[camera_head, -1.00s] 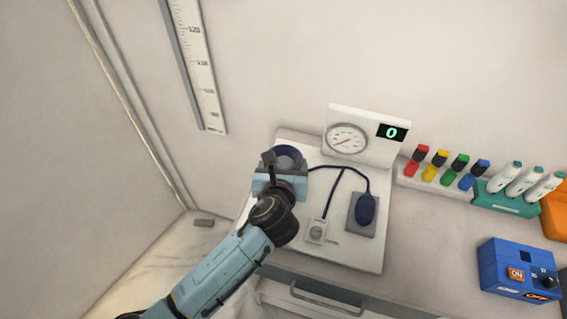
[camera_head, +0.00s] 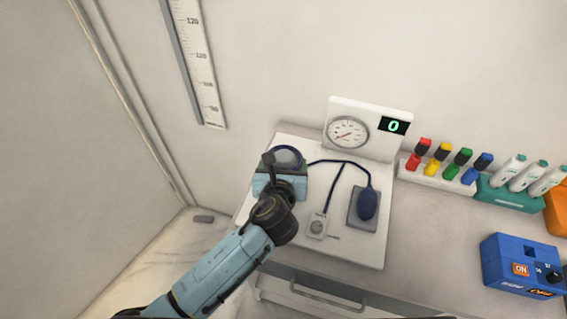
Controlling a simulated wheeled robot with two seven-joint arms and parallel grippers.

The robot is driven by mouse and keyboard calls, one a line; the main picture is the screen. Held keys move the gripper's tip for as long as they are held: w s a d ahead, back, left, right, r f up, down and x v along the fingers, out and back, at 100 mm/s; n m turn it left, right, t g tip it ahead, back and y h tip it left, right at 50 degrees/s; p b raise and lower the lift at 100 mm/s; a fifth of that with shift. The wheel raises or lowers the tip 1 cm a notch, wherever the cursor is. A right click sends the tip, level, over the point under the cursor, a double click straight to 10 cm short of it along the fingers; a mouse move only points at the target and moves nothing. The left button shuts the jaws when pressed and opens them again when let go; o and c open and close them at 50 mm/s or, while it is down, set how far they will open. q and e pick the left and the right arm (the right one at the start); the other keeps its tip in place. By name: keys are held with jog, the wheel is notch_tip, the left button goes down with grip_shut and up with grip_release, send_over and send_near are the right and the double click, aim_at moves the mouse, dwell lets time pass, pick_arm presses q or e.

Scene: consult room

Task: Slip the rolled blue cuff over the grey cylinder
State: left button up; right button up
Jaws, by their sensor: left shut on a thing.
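The rolled blue cuff (camera_head: 287,157) shows as a dark blue ring at the left back of the white board (camera_head: 345,247). My left gripper (camera_head: 270,168) is shut on it, and my gripper's body hides its near side. Greyish surface shows inside the ring, so the cuff appears to be around or right over the grey cylinder; I cannot tell how far down it sits. A dark tube (camera_head: 340,162) runs from the cuff to the bulb (camera_head: 368,204). My right gripper is not in view.
A gauge panel (camera_head: 368,128) reading 0 stands at the back of the board. To the right are a rack of coloured markers (camera_head: 437,177), a teal holder (camera_head: 512,198) with white tubes and a blue box (camera_head: 522,265). A drawer front (camera_head: 315,296) lies below.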

pick_arm(q)
jog(key=shift+f, duration=0.15)
jog(key=o, duration=1.1)
jog(key=p+v, duration=0.1)
jog(key=v, duration=1.2)
jog(key=shift+s, duration=0.25)
